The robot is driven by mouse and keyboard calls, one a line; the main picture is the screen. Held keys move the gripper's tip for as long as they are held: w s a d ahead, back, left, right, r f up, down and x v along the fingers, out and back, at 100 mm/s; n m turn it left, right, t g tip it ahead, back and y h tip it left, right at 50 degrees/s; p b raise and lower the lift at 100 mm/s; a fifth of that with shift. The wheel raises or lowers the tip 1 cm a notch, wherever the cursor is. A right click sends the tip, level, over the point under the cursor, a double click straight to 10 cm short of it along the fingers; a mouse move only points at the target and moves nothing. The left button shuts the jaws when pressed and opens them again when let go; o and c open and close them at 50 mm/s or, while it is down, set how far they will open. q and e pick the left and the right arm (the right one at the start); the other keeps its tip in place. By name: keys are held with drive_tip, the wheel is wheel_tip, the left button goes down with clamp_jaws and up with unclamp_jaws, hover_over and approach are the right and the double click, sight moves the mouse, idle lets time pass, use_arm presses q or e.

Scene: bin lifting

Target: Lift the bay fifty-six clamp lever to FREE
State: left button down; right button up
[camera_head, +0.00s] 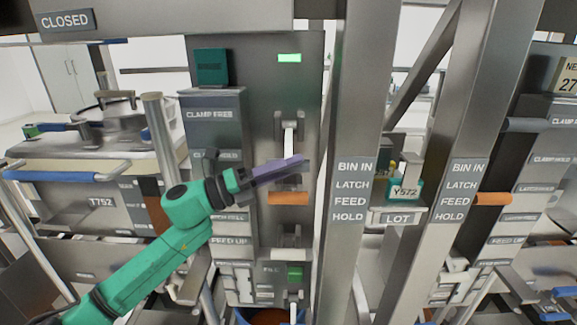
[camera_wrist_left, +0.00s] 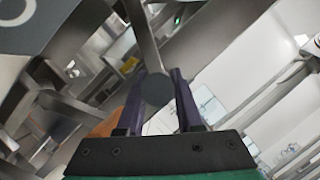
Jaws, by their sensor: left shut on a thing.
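The pale clamp lever (camera_head: 290,138) hangs from a bracket on the grey bay panel, below a lit green indicator (camera_head: 289,58). My left gripper (camera_head: 302,162) is at its lower end, its purple fingers covering that end. In the left wrist view the fingers (camera_wrist_left: 160,74) are shut on the round dark end of a grey bar (camera_wrist_left: 156,90). To the left, a "CLAMP FREE" label (camera_head: 209,115) sits above a partly hidden hold label (camera_head: 228,156). No bay number is readable on this panel. My right gripper is not in view.
An orange handle (camera_head: 288,198) sits just below my left gripper. A steel post (camera_head: 355,90) marked BIN IN, LATCH, FEED, HOLD stands close to the right. A second post (camera_head: 478,100) and a similar panel lie beyond it. A railed vessel (camera_head: 105,125) is at left.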

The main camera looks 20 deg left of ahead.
sight(288, 141)
use_arm(q)
drive_tip(key=shift+s+d+r+n+y+p, duration=0.15)
drive_tip(key=shift+r+n+y+p, duration=0.2)
drive_tip(key=shift+r+n+p, duration=0.7)
drive_tip(key=shift+s+a+r+n+y+p, duration=0.1)
drive_tip(key=shift+s+r+n+y+p, duration=0.35)
drive_tip(key=shift+p, duration=1)
drive_tip(key=shift+w+d+r+n+y+p, duration=0.1)
drive_tip(key=shift+r+n+y+p, duration=0.1)
drive_tip(key=shift+r+n+p, duration=0.95)
drive_tip(key=shift+r+m+p, duration=0.25)
drive_tip(key=shift+p, duration=0.2)
drive_tip(key=shift+w+r+p, duration=0.2)
drive_tip(key=shift+r+p, duration=0.6)
drive_tip(key=shift+r, duration=0.85)
drive_tip(key=shift+w+a+r, duration=0.15)
drive_tip(key=shift+a+r, duration=0.15)
drive_tip(key=shift+r, duration=0.35)
drive_tip(key=c, duration=0.6)
unclamp_jaws()
drive_tip(key=shift+d, duration=0.1)
drive_tip(key=shift+w+f, duration=0.1)
drive_tip(key=shift+w, duration=0.05)
drive_tip(key=shift+w+f, duration=0.1)
